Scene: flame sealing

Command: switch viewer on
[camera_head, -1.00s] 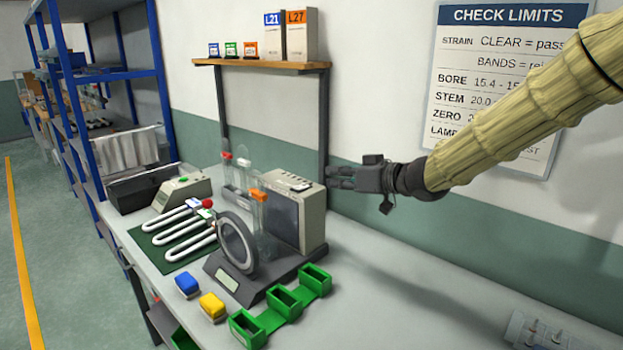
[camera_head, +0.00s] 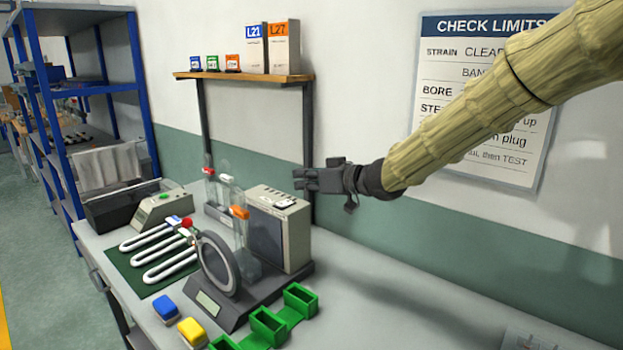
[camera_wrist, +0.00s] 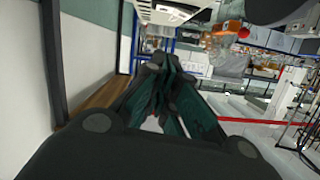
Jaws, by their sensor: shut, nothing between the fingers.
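The viewer is a beige box (camera_head: 296,232) with a dark front panel, standing on a dark base with a round ring frame (camera_head: 217,262) at its front. A row of small controls and a white switch-like part (camera_head: 285,203) sit on its top face. My gripper (camera_head: 297,180) is shut and empty, held level in the air just above and behind the viewer's top right, apart from it. In the wrist view my gripper's fingers (camera_wrist: 160,65) are together, and part of the beige box (camera_wrist: 172,14) shows at the top edge. Whether the viewer is lit cannot be told.
Clear tubes with red and orange caps (camera_head: 240,213) stand left of the box. Green trays (camera_head: 268,325), a blue block (camera_head: 166,306) and a yellow block (camera_head: 192,331) lie in front. A shelf (camera_head: 245,77) hangs behind on posts. The table's right side is mostly clear.

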